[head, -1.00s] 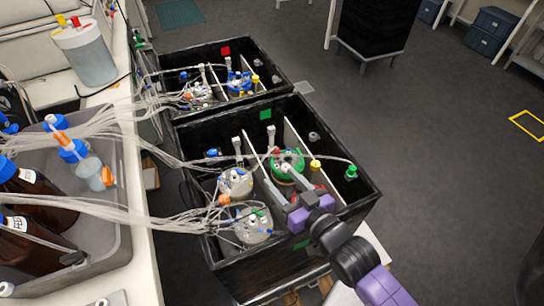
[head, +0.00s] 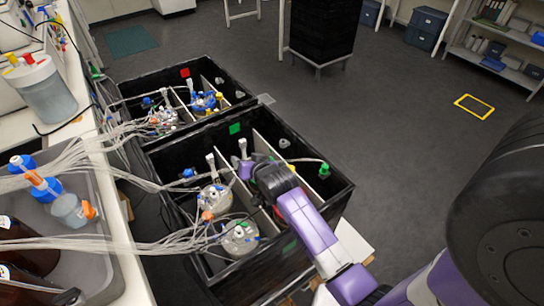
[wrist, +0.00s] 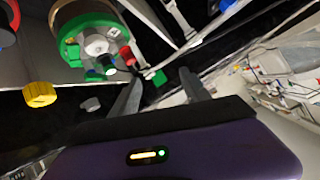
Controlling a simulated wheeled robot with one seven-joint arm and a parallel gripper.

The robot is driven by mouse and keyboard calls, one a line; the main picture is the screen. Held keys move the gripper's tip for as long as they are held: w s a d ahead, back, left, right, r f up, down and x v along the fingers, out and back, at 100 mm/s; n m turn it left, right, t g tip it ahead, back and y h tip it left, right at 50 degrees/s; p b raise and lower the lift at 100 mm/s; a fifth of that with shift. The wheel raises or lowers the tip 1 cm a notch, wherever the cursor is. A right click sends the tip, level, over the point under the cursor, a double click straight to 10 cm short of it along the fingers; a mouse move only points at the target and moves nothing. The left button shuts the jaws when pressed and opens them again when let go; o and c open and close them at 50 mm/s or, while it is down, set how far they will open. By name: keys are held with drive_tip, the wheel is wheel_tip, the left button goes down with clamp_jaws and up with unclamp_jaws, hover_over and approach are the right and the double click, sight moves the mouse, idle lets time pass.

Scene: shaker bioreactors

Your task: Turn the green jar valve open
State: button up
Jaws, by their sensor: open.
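The jar with the green lid (wrist: 88,38) shows at the upper left of the wrist view. It has a pale round knob and a red fitting on its top. In the head view my arm hides it. My gripper (wrist: 160,82) is open and empty beside this jar, its two grey fingers pointing into the black box. A small green piece on a clear tube (wrist: 156,78) shows between the fingertips; I cannot tell how near it is. In the head view, a green-topped fitting (head: 324,171) stands on the box's right wall, with a tube running to it.
The near black box (head: 325,205) has white dividers and clear jars (head: 240,238). A second black box (head: 128,83) stands behind it. Loose tubes (head: 170,186) run to the left bench. A yellow cap (wrist: 40,94) lies near the gripper. The floor to the right is open.

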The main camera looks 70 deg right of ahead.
drive_tip(key=d+f+m+g, duration=0.1)
drive_tip(key=d, duration=0.2)
drive_tip(key=d+m+g+y, duration=0.1)
drive_tip(key=d+m+g, duration=0.1)
drive_tip(key=d, duration=0.1)
drive_tip(key=d+f+m+g+y, duration=0.1)
drive_tip(key=d+m, duration=0.1)
drive_tip(key=d, duration=0.1)
drive_tip(key=shift+w+d+f+g, duration=0.15)
drive_tip(key=shift+w+f+g, duration=0.05)
drive_tip(key=shift+f+g, duration=0.1)
drive_tip(key=s+m+g+y, duration=0.1)
drive_tip(key=s+d+m+g+y, duration=0.1)
drive_tip(key=m, duration=0.1)
drive_tip(key=shift+d+m+p, duration=0.3)
drive_tip(key=shift+p, duration=0.1)
drive_tip(key=s+r+m+g+y, duration=0.2)
drive_tip(key=m, duration=0.1)
drive_tip(key=shift+s+r+y, duration=0.3)
drive_tip(key=shift+r+y, duration=0.1)
drive_tip(key=shift+s+r+m+g, duration=0.2)
drive_tip(key=shift+m+g, duration=0.1)
drive_tip(key=shift+s+f, duration=0.1)
wheel_tip(320, 180, down, 8)
drive_tip(key=shift+a+r, duration=0.1)
drive_tip(key=shift+r, duration=0.15)
drive_tip(key=shift+c, duration=0.2)
clamp_jaws()
